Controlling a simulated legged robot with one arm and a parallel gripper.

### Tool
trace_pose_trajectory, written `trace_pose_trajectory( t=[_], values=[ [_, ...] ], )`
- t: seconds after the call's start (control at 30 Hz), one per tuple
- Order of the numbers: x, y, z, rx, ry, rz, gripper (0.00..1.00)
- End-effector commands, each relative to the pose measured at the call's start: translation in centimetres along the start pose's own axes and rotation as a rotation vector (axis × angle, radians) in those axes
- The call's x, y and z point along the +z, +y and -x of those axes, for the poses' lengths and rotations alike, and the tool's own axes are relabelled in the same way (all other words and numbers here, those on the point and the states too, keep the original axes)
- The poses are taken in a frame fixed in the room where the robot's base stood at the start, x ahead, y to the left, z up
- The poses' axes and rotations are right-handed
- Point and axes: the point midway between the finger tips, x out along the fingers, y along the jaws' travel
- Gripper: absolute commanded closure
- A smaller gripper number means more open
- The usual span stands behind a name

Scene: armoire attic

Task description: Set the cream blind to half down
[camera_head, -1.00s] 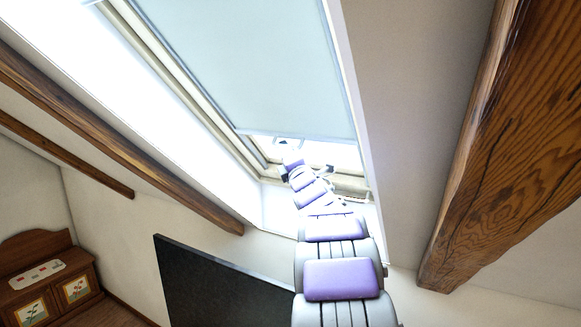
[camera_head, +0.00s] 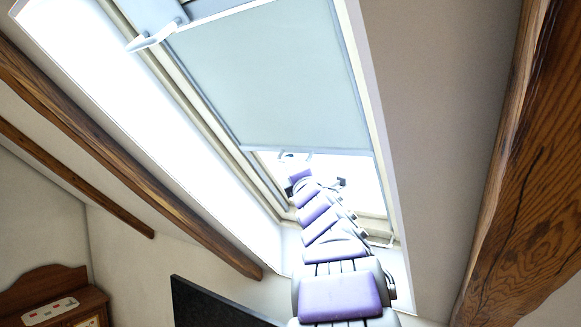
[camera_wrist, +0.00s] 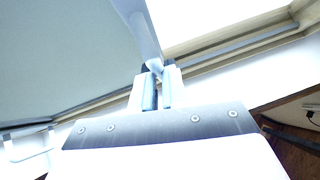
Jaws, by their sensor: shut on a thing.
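The blind (camera_head: 270,80) is a smooth panel that looks pale grey-blue against the bright light. It hangs in the sloping roof window and covers most of the opening, with a bright strip of bare glass below its lower edge. In the wrist view, the blind (camera_wrist: 60,60) fills the upper left and its pale bottom bar (camera_wrist: 138,25) runs down to the jaws. My gripper (camera_wrist: 155,82) is shut on this bar; the exact contact is partly hidden by the fingers. In the head view my gripper (camera_head: 299,162) is small at the blind's lower edge.
The window frame (camera_head: 262,195) surrounds the blind, with a pale handle or bar (camera_head: 155,38) at its top. Wooden beams flank it on the left (camera_head: 140,160) and right (camera_head: 520,170). A dark panel (camera_head: 215,305) and a wooden cabinet (camera_head: 50,300) stand below.

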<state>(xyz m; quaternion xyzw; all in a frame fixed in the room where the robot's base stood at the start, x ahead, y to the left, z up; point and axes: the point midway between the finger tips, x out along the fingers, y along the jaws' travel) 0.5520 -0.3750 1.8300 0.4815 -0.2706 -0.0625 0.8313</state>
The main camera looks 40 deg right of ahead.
Motion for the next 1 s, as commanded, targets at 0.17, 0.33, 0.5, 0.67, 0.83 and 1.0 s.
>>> trace_pose_trajectory(
  t=[0.17, 0.33, 0.5, 0.67, 0.83, 1.0],
  values=[
    [0.6, 0.3, 0.0, 0.005, -0.009, -0.003, 0.77],
    [-0.1, 0.4, 0.1, 0.002, -0.005, 0.000, 0.62],
    [-0.8, 0.9, 0.3, 0.002, -0.002, 0.005, 0.62],
    [-1.2, 1.2, 0.5, 0.003, -0.001, 0.008, 0.62],
    [-0.9, 0.9, 0.8, 0.003, -0.001, 0.006, 0.62],
    [-0.6, 0.8, 2.5, 0.004, -0.002, 0.006, 0.62]
  ],
)
